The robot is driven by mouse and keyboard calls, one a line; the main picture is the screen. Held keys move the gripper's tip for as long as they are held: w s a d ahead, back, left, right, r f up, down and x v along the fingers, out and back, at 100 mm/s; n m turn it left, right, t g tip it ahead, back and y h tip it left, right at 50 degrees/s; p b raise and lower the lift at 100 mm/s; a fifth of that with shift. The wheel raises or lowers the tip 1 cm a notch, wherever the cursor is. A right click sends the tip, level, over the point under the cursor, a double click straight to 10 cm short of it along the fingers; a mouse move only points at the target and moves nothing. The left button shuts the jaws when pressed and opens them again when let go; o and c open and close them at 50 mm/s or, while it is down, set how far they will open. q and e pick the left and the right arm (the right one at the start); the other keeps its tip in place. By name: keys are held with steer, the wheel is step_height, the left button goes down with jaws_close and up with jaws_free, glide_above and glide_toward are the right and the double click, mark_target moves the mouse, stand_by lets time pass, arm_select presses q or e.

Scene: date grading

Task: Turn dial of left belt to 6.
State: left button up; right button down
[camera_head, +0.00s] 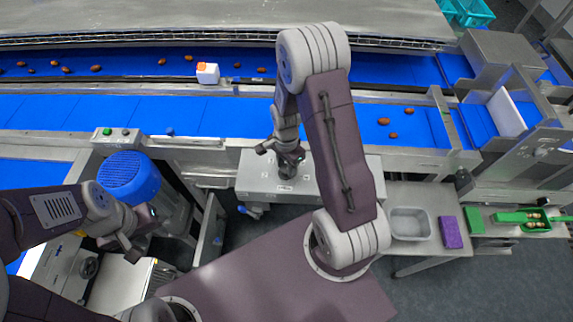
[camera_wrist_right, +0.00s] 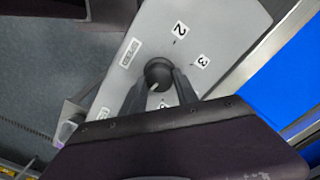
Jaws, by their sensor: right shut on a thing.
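The dial is a black round knob (camera_wrist_right: 157,72) with a white pointer mark, on a grey panel (camera_wrist_right: 150,25) in the right wrist view. The labels 2 and 3 show beside it; other labels are partly covered by my gripper. The pointer mark faces the lower left of that picture, away from 2 and 3. My right gripper (camera_wrist_right: 159,84) is shut on the knob, one finger on each side. In the head view my right gripper (camera_head: 288,170) is over the grey box (camera_head: 252,183) and hides most of the dial. My left gripper (camera_head: 122,247) is open and empty, away from the dial.
Blue belts (camera_head: 60,110) with brown dates run behind the box. A white block with an orange top (camera_head: 207,73) stands at the far belt. A blue motor (camera_head: 130,178) is near my left gripper. A grey tray (camera_head: 411,224) and a purple block (camera_head: 449,232) are at right.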

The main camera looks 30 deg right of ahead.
mark_target(285, 168)
stand_by(0.4)
steer(key=c, duration=1.1)
jaws_free()
steer(key=shift+o, duration=0.8)
steer(key=shift+a, duration=0.15)
steer(key=shift+r, duration=0.1)
steer(key=shift+r, duration=0.35)
step_height(285, 168, up, 8)
steer(key=shift+r+b, duration=0.15)
steer(key=shift+b, duration=0.2)
